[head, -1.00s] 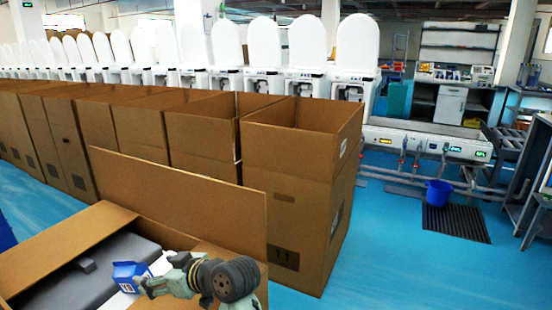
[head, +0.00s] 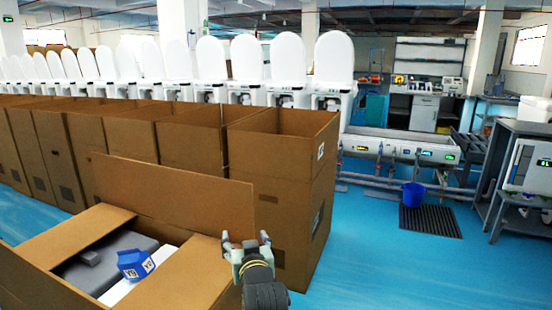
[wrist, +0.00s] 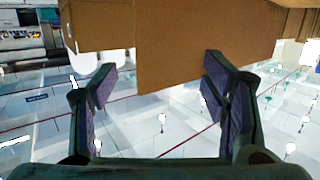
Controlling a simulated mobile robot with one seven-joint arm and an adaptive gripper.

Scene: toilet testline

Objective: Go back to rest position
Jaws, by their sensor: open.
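My gripper (head: 247,243) is at the right edge of the open carton in the head view, its fingers pointing up and away. In the wrist view my gripper (wrist: 158,88) has its two fingers wide apart with nothing between them. The open carton (head: 186,279) at the lower left holds a grey item (head: 100,262) and a small blue-and-white box (head: 136,264). The blue box lies apart from my gripper. A brown cardboard surface (wrist: 185,50) fills the top middle of the wrist view.
Tall open cartons (head: 276,170) stand in a row behind. White toilets (head: 288,75) with raised lids line the back. A blue bucket (head: 412,195) is by a dark floor mat (head: 430,220). A workbench (head: 520,165) stands at the right. Blue floor (head: 370,265) is clear in between.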

